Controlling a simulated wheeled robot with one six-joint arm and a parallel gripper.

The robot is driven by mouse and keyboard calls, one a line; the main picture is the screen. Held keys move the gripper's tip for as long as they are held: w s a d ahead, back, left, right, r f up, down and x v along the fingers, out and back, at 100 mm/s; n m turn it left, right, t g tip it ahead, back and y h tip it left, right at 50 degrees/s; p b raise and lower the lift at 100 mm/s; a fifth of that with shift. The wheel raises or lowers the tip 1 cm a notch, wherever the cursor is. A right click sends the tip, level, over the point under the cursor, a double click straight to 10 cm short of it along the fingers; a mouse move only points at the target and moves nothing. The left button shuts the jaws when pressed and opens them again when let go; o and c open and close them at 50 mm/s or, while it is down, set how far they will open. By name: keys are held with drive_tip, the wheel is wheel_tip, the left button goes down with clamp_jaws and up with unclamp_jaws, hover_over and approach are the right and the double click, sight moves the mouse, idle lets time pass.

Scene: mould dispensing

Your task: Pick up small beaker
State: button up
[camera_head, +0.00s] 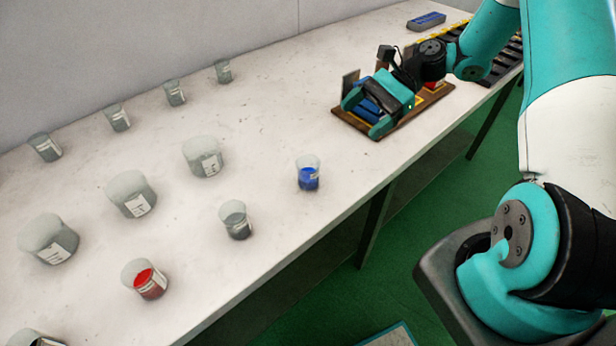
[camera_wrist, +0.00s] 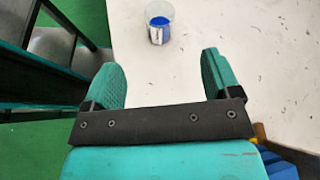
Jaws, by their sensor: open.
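A small clear beaker with blue contents (camera_head: 308,178) stands upright on the white table near its front edge. It also shows in the wrist view (camera_wrist: 158,30), beyond and between my fingertips. My gripper (camera_head: 363,114) is open and empty, above a brown board to the right of the beaker and apart from it. In the wrist view my open fingers (camera_wrist: 161,72) have only bare tabletop between them. Other small beakers stand to the left: one with grey contents (camera_head: 237,221) and one with red contents (camera_head: 147,281).
Larger beakers (camera_head: 205,158) stand mid-table, and several small ones (camera_head: 117,118) line the back near the wall. The brown board (camera_head: 425,104) with blue and yellow parts lies under my gripper. The tabletop between board and blue beaker is clear.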

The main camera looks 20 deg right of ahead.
wheel_tip(320, 180, down, 3)
drive_tip(key=d+m+y, duration=0.1)
drive_tip(key=d+m, duration=0.1)
drive_tip(key=d, duration=0.1)
approach(308, 173)
drive_tip(key=a+f, duration=0.1)
drive_tip(key=w+a+f, duration=0.1)
drive_tip(key=w+a+f+p, duration=0.1)
drive_tip(key=f, duration=0.1)
drive_tip(key=shift+t, duration=0.4)
drive_tip(key=shift+p+x, duration=0.5)
drive_tip(key=shift+x, duration=2.4)
drive_tip(key=shift+s+d+f, duration=0.15)
drive_tip(key=shift+s, duration=0.05)
drive_tip(key=c, duration=1)
